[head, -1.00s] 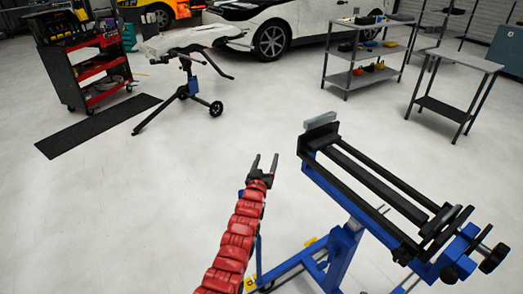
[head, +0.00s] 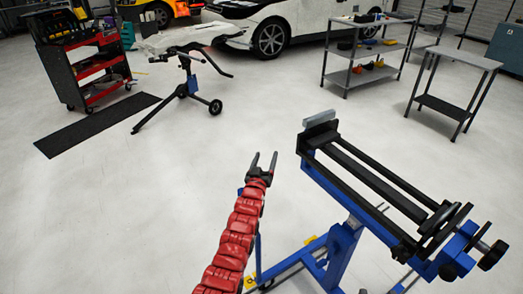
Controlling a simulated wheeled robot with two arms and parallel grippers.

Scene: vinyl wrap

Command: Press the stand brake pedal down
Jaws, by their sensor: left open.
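The blue stand (head: 345,250) with a black-railed top (head: 375,180) stands at the lower right of the head view. Small yellow parts show low on it, one near its left leg (head: 309,241) and one at the bottom behind my arm (head: 250,282). I cannot tell for sure which of them is the brake pedal. My left gripper (head: 263,162) is open and empty, its two black fingers pointing away from me. It is left of the stand's top and apart from it. The red-covered left arm hides part of the stand's base. My right gripper is not in view.
A second stand with a pale panel (head: 185,40) is at the back left, beside a red tool cart (head: 92,65) and a black floor mat (head: 95,125). A shelf (head: 365,52) and a grey table (head: 462,60) are at the back right. The middle floor is clear.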

